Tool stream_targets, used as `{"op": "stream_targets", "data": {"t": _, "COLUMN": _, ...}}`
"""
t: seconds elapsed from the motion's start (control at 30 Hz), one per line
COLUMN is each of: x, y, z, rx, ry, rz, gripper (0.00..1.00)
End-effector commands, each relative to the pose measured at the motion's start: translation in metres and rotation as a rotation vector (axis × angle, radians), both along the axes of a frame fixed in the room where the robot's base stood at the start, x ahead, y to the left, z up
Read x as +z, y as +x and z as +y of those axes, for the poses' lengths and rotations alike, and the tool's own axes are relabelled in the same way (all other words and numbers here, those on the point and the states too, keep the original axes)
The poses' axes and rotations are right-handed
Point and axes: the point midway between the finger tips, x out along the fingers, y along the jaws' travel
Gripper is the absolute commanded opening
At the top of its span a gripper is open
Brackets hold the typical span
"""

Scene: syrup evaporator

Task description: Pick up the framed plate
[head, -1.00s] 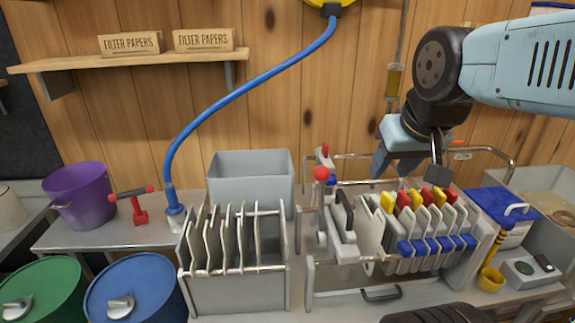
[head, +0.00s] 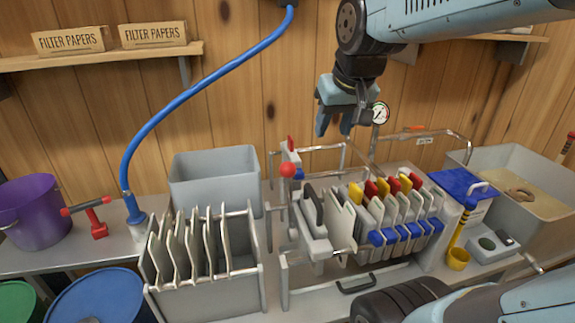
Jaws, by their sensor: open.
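Several pale plates stand upright in a grey rack (head: 205,292) at the lower left; one of these plates (head: 192,243) shows its thin edge. More plates stand in a row in the press (head: 400,215) at centre right, with yellow and red tabs on top and blue knobs in front. I cannot tell which plate is the framed one. My gripper (head: 333,128) is open, empty and pointing down, high above the back of the press. It touches no plate.
A grey bin (head: 213,178) stands behind the rack. A red ball knob (head: 288,170) and metal rails (head: 345,150) rise around the press. A blue hose (head: 190,95) hangs at left. A purple bucket (head: 35,215), blue drum (head: 100,298) and grey basin (head: 525,180) stand at the sides.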

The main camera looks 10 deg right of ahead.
Motion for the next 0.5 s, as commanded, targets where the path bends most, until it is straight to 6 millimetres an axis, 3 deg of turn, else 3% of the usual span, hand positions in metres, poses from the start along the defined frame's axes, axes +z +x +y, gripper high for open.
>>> {"op": "stream_targets", "data": {"t": 0.03, "x": 0.001, "y": 0.018, "z": 0.000, "rx": 0.001, "ry": 0.001, "rz": 0.009, "gripper": 0.45}}
{"op": "stream_targets", "data": {"t": 0.27, "x": 0.000, "y": 0.093, "z": 0.001, "rx": 0.001, "ry": 0.004, "rz": 0.030, "gripper": 0.45}}
{"op": "stream_targets", "data": {"t": 0.5, "x": -0.017, "y": 0.172, "z": 0.003, "rx": -0.001, "ry": 0.002, "rz": 0.051, "gripper": 0.45}}
